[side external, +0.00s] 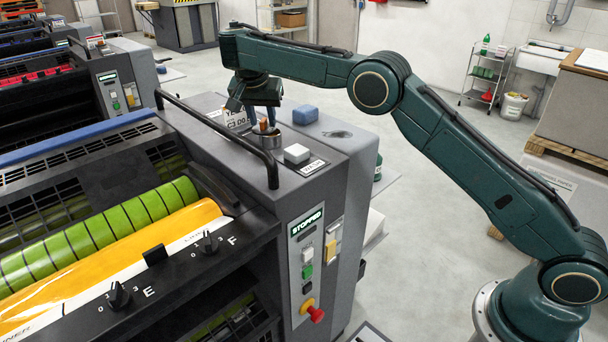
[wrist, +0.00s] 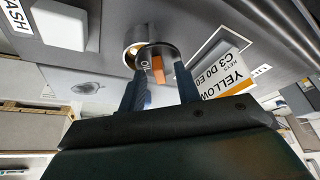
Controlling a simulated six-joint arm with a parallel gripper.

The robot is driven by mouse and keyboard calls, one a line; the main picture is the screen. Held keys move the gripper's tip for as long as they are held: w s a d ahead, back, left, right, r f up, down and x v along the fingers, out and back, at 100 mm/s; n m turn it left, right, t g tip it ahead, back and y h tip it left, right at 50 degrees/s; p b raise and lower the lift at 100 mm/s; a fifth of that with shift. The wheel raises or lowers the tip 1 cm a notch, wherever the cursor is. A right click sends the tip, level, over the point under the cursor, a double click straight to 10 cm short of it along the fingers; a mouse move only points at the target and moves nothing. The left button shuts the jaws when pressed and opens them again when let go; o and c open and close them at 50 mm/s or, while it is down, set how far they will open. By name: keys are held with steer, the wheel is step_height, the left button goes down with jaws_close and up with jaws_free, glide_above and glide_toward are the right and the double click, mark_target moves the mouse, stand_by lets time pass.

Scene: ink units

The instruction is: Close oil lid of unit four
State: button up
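The nearest unit shows a yellow roller (side external: 150,240) and a "STOPPED" display (side external: 306,222); I see no unit number. On its top a round metal oil cup (side external: 262,140) stands by the front edge. In the wrist view the cup (wrist: 133,55) shows a brass-coloured inside, so it is at least partly uncovered. A dark round lid (wrist: 170,53) with an orange-brown tab (wrist: 158,70) is beside and partly over it. My gripper (side external: 264,116) points down just above the cup. In the wrist view its fingers (wrist: 160,82) are apart, with the tab between them; contact is not clear.
A black rail (side external: 225,130) runs along the left. Open floor lies to the right.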

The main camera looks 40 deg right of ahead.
steer(key=shift+n, duration=0.6)
steer(key=shift+w+a+r+n+t+y, duration=0.1)
steer(key=shift+n+t+y, duration=0.15)
steer(key=shift+n, duration=0.4)
steer(key=shift+w+a+f+n+t+y, duration=0.1)
steer(key=shift+w+a+n+t+y, duration=0.15)
steer(key=shift+n, duration=0.45)
steer(key=shift+r+n+t+y, duration=0.1)
steer(key=shift+n+t+y, duration=0.15)
steer(key=shift+n, duration=0.4)
steer(key=n, duration=0.1)
steer(key=n+y, duration=0.1)
steer(key=n, duration=0.1)
steer(key=shift+w+a+t, duration=0.1)
steer(key=shift+a+t, duration=0.15)
steer(key=shift+a, duration=0.1)
steer(key=d+v, duration=0.1)
steer(key=v, duration=1.3)
steer(key=s+d+r+n+y, duration=0.1)
steer(key=s+r+n, duration=0.1)
steer(key=s, duration=0.8)
steer(key=s+d+r+n+y, duration=0.1)
steer(key=s+r+n, duration=0.1)
steer(key=s, duration=0.8)
steer(key=shift+s+n, duration=0.2)
steer(key=shift+n, duration=0.2)
steer(key=shift+d, duration=0.1)
steer(key=shift+w, duration=0.1)
